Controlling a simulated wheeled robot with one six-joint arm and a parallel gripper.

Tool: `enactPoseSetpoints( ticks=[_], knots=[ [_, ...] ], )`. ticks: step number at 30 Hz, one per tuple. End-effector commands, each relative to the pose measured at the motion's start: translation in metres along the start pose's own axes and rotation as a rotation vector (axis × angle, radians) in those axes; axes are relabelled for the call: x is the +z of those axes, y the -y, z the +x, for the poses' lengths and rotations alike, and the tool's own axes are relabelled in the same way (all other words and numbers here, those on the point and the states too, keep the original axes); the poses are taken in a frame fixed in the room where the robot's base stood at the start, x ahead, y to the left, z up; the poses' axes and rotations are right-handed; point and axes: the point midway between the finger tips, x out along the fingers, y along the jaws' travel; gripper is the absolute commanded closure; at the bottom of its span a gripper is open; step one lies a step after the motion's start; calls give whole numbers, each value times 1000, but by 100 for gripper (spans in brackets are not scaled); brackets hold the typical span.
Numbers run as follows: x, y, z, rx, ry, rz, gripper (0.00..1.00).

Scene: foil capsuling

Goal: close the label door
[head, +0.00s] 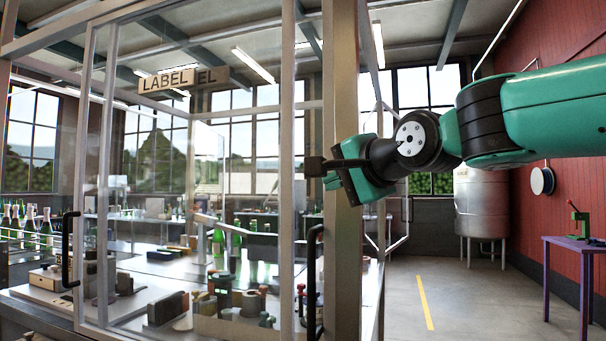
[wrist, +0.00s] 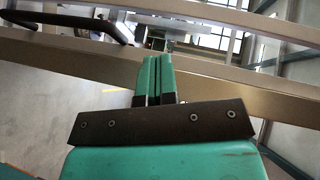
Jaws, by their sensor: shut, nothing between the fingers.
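The label door is a glazed panel in a pale frame (head: 288,160) on the front of the label cabinet, under a LABEL sign (head: 168,80). A black upright handle (head: 314,280) is at its right side, low in the head view; another black handle (head: 68,248) is at the left. I cannot tell for sure how far the door stands open. My gripper (head: 315,167) is shut and empty, in front of the beige post and above the right handle. In the wrist view its green fingers (wrist: 154,62) are together near a beige beam, with a dark handle (wrist: 70,24) at upper left.
The beige cabinet post (head: 342,250) stands directly behind my gripper. Inside the cabinet are label equipment and small parts (head: 240,308). Green bottles (head: 45,230) stand at the left. Open floor (head: 450,295) lies right, with a purple table (head: 570,242) and a steel tank (head: 481,205).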

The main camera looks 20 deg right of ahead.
Motion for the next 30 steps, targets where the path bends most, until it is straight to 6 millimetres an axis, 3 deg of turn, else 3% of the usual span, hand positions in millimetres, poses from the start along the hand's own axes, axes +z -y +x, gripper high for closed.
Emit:
enactPoseSetpoints(
  ticks=[3, 7, 11, 23, 30],
  knots=[
    [-30, 33, -4, -145, -92, 169, 100],
    [-45, 52, -5, -210, -123, 248, 100],
    [-48, 58, 9, -212, -123, 257, 100],
    [-60, 74, 89, -209, -123, 254, 100],
    [-40, 83, 112, -211, -121, 254, 100]
  ],
)
